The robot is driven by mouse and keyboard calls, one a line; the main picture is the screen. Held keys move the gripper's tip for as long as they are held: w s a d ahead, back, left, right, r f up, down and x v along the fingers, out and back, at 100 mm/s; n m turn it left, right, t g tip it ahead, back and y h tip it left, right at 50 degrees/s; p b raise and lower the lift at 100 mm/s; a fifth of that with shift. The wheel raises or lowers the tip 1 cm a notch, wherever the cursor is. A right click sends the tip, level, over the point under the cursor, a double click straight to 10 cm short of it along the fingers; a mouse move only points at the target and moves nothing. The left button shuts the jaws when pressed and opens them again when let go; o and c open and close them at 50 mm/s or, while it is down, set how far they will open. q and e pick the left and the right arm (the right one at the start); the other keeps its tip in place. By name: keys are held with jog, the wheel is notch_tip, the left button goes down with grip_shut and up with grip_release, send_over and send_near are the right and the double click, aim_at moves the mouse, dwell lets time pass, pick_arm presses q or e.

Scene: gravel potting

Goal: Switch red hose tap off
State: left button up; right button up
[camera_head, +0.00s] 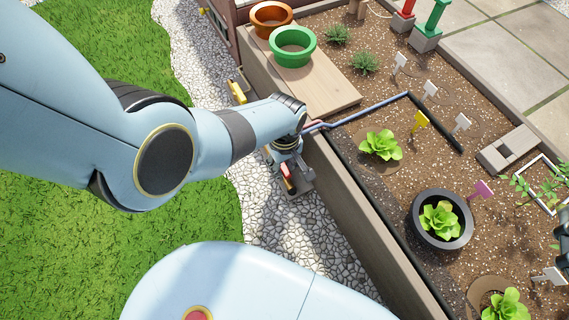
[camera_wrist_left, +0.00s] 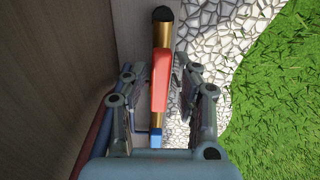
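The red hose tap shows in the left wrist view as a red lever (camera_wrist_left: 160,80) on a brass body (camera_wrist_left: 163,42) with a dark end. In the head view its red lever (camera_head: 288,179) shows beside the planter wall, partly covered by my gripper. My left gripper (camera_head: 291,176) points down over it. In the left wrist view the left gripper (camera_wrist_left: 163,88) is open, one finger on each side of the lever, with gaps visible. At the head view's right edge a dark part, perhaps my right gripper (camera_head: 562,232), is cut off.
A tap with a yellow handle (camera_head: 237,92) stands farther back along the wall. The wooden planter wall (camera_head: 370,225) runs close beside the gripper. Red and blue hoses (camera_wrist_left: 88,140) lie at the wall. White gravel (camera_head: 270,225) and grass (camera_head: 190,235) are open ground.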

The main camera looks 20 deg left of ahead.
aim_at(284, 168)
pick_arm(q)
jog(key=shift+o, duration=1.2)
jog(key=shift+r, duration=0.15)
jog(key=shift+r, duration=3.65)
